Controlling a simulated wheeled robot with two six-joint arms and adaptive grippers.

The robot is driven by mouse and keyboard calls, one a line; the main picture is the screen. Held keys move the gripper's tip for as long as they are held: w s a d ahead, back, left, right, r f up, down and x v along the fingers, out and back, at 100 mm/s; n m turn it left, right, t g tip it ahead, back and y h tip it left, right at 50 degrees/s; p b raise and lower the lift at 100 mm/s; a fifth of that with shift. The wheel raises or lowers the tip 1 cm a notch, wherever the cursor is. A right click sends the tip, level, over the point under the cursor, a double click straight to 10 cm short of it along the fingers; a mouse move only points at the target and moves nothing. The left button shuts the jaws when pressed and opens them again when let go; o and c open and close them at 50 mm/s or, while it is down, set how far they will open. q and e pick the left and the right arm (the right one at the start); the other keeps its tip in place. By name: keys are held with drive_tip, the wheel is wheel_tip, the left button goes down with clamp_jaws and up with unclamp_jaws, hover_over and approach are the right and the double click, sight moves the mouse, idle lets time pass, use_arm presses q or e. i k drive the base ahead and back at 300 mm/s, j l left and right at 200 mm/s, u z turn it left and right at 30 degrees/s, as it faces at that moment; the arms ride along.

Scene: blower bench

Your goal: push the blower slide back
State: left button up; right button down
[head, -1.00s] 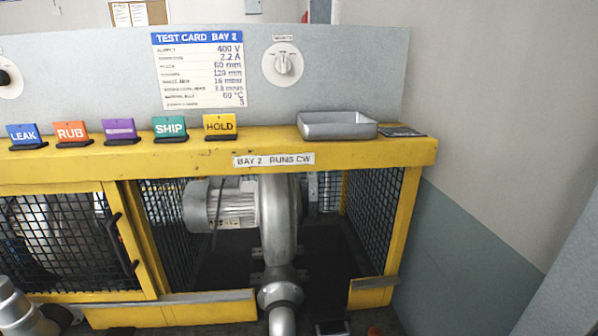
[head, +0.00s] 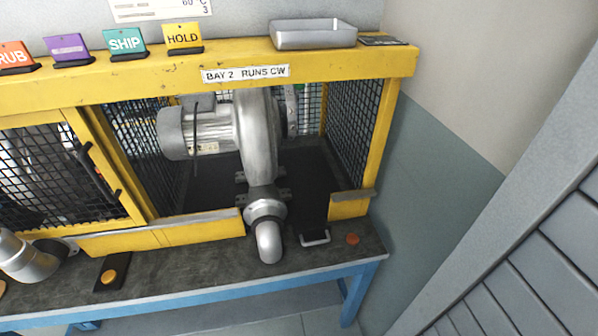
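The grey metal blower (head: 257,140) with its ribbed motor (head: 200,132) sits inside the open yellow cage bay labelled "BAY 2 RUNS CW". Its outlet elbow (head: 268,232) sticks out through the gap in the low front rail, over the bench top. A dark slide (head: 313,205) lies to the right of the elbow, with a pale handle (head: 315,238) at its front end, at the gap. How far the slide runs under the blower is hidden. Neither of my grippers is in view.
The yellow front rail (head: 160,236) and its short right piece (head: 350,204) flank the gap. An orange button (head: 108,277) and a reddish knob (head: 352,239) are on the bench top (head: 200,268). A silver pipe (head: 22,258) lies at left. A metal tray (head: 313,35) stands above.

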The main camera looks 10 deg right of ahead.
sight(294, 186)
drive_tip(key=k+j, duration=0.1)
drive_tip(key=j, duration=0.55)
drive_tip(key=k+j, duration=0.1)
drive_tip(key=j, duration=0.55)
drive_tip(key=z, duration=0.05)
